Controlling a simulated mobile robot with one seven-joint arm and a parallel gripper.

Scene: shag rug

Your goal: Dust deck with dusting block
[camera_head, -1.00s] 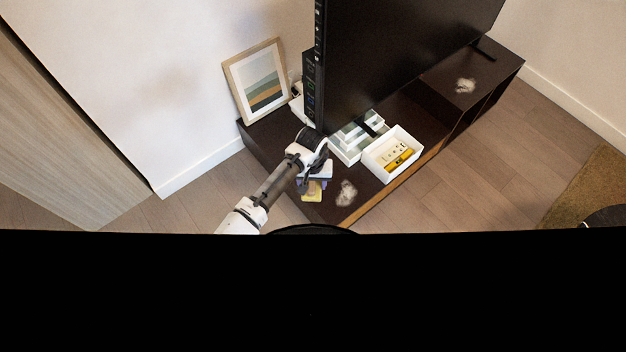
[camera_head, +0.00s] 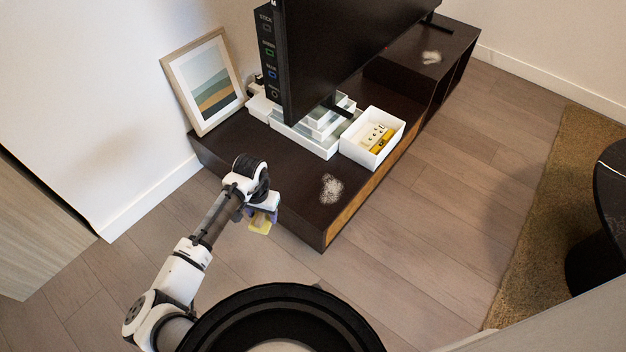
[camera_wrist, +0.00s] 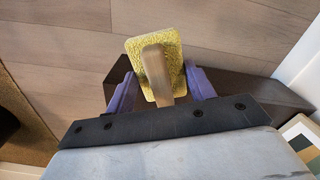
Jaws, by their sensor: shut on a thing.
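The dusting block, a yellow textured pad with a wooden handle, shows in the wrist view (camera_wrist: 158,66) and in the head view (camera_head: 260,223). My gripper (camera_wrist: 160,88) is shut on its handle, a purple finger on each side. In the head view my gripper (camera_head: 262,208) holds the block just off the near left end of the dark deck (camera_head: 292,203). A pale dust patch (camera_head: 331,188) lies on the deck's near end. Another dust patch (camera_head: 431,57) lies on its far end.
A black television (camera_head: 340,50) stands on the deck, with stacked white boxes (camera_head: 318,135) by its foot. A white bin (camera_head: 357,150) holds small items. A framed picture (camera_head: 205,82) leans on the wall. A dark round table (camera_head: 603,210) stands on the rug (camera_head: 545,230) at right.

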